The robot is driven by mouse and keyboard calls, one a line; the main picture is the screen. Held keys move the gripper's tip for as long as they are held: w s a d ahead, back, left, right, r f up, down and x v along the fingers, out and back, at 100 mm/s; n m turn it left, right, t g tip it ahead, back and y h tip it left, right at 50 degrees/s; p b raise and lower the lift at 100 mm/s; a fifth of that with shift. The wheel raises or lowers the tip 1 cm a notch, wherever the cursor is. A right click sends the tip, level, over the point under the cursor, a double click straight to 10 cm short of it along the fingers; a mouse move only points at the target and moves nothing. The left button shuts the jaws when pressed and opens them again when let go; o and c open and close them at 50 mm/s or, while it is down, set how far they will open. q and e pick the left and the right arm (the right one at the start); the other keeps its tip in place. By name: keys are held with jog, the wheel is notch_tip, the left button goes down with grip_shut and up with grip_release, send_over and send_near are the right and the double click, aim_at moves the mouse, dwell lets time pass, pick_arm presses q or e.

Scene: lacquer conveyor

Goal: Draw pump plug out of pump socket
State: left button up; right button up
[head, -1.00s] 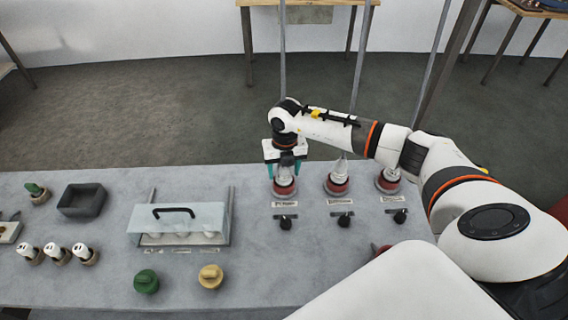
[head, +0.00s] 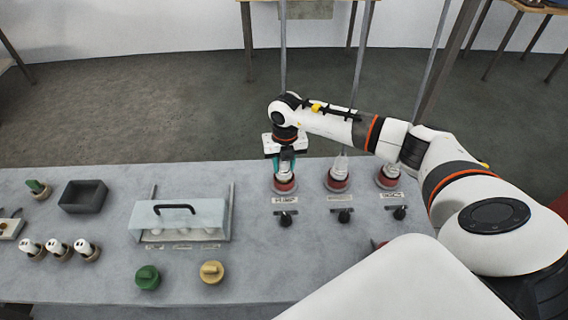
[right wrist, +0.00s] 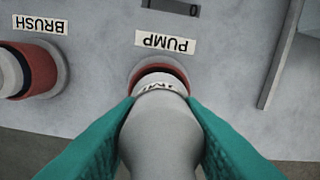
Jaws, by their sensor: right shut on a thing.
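The pump plug (right wrist: 157,130) is a pale, bottle-shaped piece between the teal fingers of my right gripper (right wrist: 160,125). The right gripper is shut on it, with a finger on each side. The pump socket (right wrist: 133,78) is a red ring on a grey base, beside an upside-down PUMP label (right wrist: 165,42). In the head view the gripper (head: 284,165) is over the leftmost red socket (head: 285,184). The plug's lower end still appears within the red ring; the exact depth is hidden. My left gripper is out of view.
Two more plugs in red sockets stand to the right, a middle one (head: 338,181) and a far one (head: 389,178). Black switches (head: 285,219) sit in front.

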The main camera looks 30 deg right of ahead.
jog(key=shift+r+p, duration=1.7)
jog(key=shift+r, duration=0.95)
jog(key=shift+r, duration=0.1)
jog(key=shift+r+p, duration=1.05)
jog(key=shift+r, duration=0.35)
